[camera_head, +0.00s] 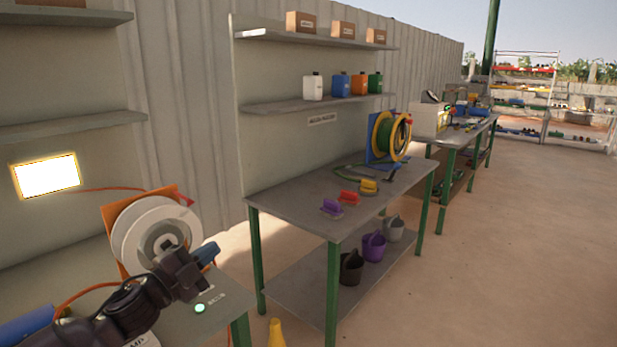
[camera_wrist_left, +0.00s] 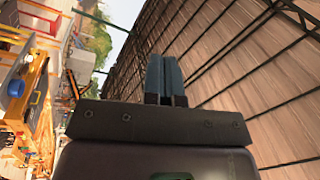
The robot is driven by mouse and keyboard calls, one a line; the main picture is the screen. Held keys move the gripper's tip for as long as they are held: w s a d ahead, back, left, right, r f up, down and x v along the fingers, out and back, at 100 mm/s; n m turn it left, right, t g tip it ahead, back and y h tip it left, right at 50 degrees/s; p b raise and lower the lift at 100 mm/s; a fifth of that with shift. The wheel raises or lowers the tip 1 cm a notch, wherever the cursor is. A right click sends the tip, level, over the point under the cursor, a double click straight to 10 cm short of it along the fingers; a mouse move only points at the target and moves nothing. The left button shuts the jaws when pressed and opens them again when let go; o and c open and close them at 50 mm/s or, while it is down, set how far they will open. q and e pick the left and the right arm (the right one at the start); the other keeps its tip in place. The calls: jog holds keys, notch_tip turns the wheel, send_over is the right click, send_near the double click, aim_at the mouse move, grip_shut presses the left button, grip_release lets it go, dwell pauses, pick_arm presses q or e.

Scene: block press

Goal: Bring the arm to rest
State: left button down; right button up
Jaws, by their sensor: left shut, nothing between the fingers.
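My left arm comes in from the lower left in the head view. Its gripper (camera_head: 205,254) is over the near bench, in front of a white reel on an orange stand (camera_head: 128,226). In the left wrist view the two blue-grey fingers (camera_wrist_left: 164,76) are closed together with nothing between them. Behind them that view shows a brown panelled surface. I cannot tell from these frames whether the gripper touches the reel. My right gripper is not in view.
The near bench (camera_head: 228,303) has a lit green button (camera_head: 199,308). A second bench (camera_head: 292,203) holds brushes and a green hose reel (camera_head: 391,137); buckets stand on its lower shelf. A yellow cone-like object (camera_head: 276,333) stands on the floor. The floor at right (camera_head: 500,240) is clear.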

pick_arm(q)
jog(key=s+a+f+n+g+y, duration=0.1)
jog(key=s+f+n+y, duration=0.3)
jog(key=s+f, duration=0.7)
jog(key=s+a+f+n+g+y, duration=0.2)
jog(key=s+a+f+n+y, duration=0.2)
jog(key=s+f+n, duration=0.5)
jog(key=s+a+f+n+g+y, duration=0.2)
jog(key=s+f+n+y, duration=0.2)
jog(key=s+f, duration=0.9)
jog(key=f+n, duration=0.1)
jog(key=n, duration=0.1)
jog(key=shift+s+a+n, duration=0.3)
jog(key=shift+s+a, duration=0.05)
